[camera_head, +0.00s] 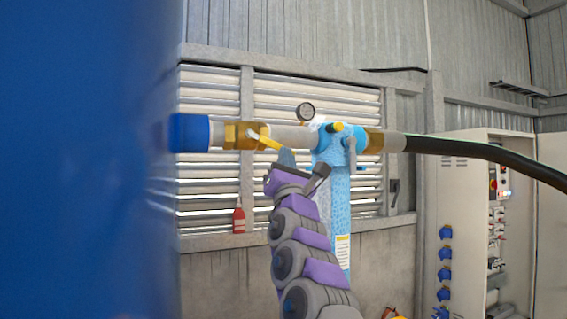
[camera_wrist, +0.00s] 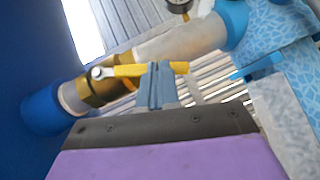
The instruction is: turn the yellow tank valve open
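The yellow valve handle (camera_head: 268,141) sits on a brass valve body (camera_head: 236,135) in the horizontal pipe, left of the blue tank fitting. It slants down and right from its pivot, at an angle to the pipe. In the wrist view the handle (camera_wrist: 128,71) runs across the picture from a round bolt, with the brass body (camera_wrist: 90,92) behind it. My gripper (camera_head: 287,157) is at the handle's free end. In the wrist view its blue-grey fingers (camera_wrist: 160,85) overlap the handle, with yellow showing on both sides. Whether they are closed on it cannot be told.
A blue surface (camera_head: 75,160) fills the left. A blue pipe end (camera_head: 188,133), a pressure gauge (camera_head: 305,112), a light-blue column (camera_head: 342,205) and a black hose (camera_head: 480,150) surround the valve. An open electrical cabinet (camera_head: 460,215) stands at right. Louvres lie behind.

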